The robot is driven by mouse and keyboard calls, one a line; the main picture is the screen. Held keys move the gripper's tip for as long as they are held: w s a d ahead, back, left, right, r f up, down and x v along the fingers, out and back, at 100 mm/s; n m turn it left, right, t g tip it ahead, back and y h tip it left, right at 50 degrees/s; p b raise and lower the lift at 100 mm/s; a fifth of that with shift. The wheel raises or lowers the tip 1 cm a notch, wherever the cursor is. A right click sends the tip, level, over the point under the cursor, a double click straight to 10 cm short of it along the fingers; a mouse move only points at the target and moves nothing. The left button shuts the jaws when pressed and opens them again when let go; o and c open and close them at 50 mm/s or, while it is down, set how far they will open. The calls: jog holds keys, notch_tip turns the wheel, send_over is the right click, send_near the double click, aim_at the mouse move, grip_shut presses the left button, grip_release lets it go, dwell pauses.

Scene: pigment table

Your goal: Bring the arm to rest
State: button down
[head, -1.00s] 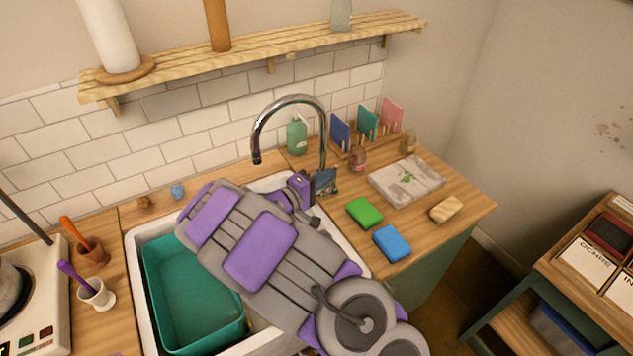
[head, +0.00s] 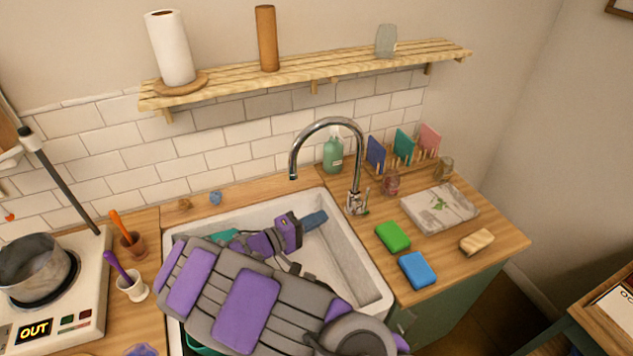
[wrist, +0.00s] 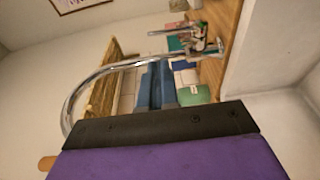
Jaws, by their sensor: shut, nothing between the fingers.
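My arm, grey and purple, reaches over the white sink (head: 362,290) in the head view. My gripper (head: 316,220) is the blue tip past the purple wrist. It appears over the sink's inside, left of the tap's base, and it is shut and empty. In the wrist view the blue fingers (wrist: 155,86) are together, with nothing between them. The chrome tap (head: 357,165) arches up behind and right of my gripper, and its spout end is above the gripper in the picture. A gap shows between gripper and tap base. My arm hides most of the green tub (head: 224,236).
A shelf (head: 350,60) runs along the wall above. Right of the sink are a green sponge (head: 393,236), a blue sponge (head: 418,269) and a card rack (head: 400,160). At left stand a pot (head: 35,270) on a hotplate and cups with tools (head: 132,287).

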jog(key=s+d+r+m+g+y, duration=0.25)
jog(key=s+d+r+g, duration=0.3)
jog(key=s+d, duration=0.4)
jog(key=s+d+r+m+g+y, duration=0.1)
jog(key=s+d+r+m+g, duration=0.4)
jog(key=s+d, duration=0.4)
jog(key=s+a+n+y, duration=0.1)
jog(key=s+a+y, duration=0.3)
jog(key=s, duration=0.5)
jog(key=s+a+y, duration=0.5)
jog(key=s+y, duration=0.3)
jog(key=s, duration=0.2)
jog(key=shift+s+a+f+n, duration=0.15)
jog(key=shift+s+f+n, duration=0.1)
jog(key=shift+f+n, duration=0.15)
